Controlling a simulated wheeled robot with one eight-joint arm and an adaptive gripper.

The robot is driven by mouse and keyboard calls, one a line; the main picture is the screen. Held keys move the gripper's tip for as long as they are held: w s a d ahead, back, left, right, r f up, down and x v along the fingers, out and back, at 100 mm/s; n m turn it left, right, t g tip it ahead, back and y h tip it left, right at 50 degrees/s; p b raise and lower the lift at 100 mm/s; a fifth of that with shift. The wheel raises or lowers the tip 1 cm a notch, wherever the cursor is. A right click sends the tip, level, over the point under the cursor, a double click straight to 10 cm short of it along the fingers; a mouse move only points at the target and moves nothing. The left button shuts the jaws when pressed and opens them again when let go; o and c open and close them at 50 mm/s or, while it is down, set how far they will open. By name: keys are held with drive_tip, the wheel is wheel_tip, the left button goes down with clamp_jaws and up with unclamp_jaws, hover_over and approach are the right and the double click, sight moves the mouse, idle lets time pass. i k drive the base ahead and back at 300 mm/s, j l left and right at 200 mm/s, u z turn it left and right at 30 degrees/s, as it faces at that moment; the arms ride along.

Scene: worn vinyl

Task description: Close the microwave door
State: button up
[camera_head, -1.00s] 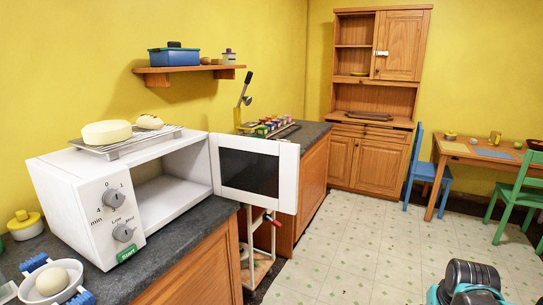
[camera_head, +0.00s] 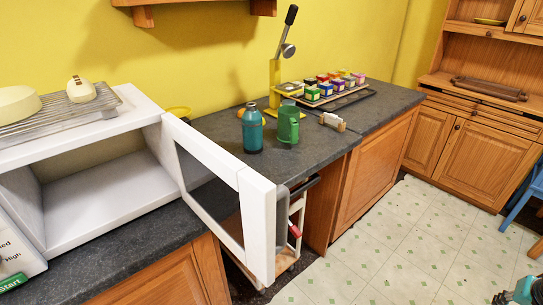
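The white microwave (camera_head: 105,228) stands on the dark counter at the left, its empty cavity facing me. Its door (camera_head: 258,225) is wide open, attached at the right side of the cavity. The door has a white frame around a see-through window. Its free end reaches out past the counter's front edge. Part of the control panel (camera_head: 12,255) is cut off at the left edge. Only a teal and dark bit of my arm shows in the lower right corner, away from the door. I cannot make out my gripper there.
A teal bottle (camera_head: 252,130) and a green mug (camera_head: 288,124) stand on the counter (camera_head: 335,150) behind the door. A small cart (camera_head: 290,250) stands below the door.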

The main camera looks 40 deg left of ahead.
sight(247, 212)
drive_tip(key=i+u, duration=0.15)
drive_tip(key=i, duration=0.3)
drive_tip(key=i+l+u, duration=0.2)
drive_tip(key=i, duration=0.25)
drive_tip(key=i+l+u, duration=0.15)
drive_tip(key=i, duration=0.3)
drive_tip(key=u, duration=3.35)
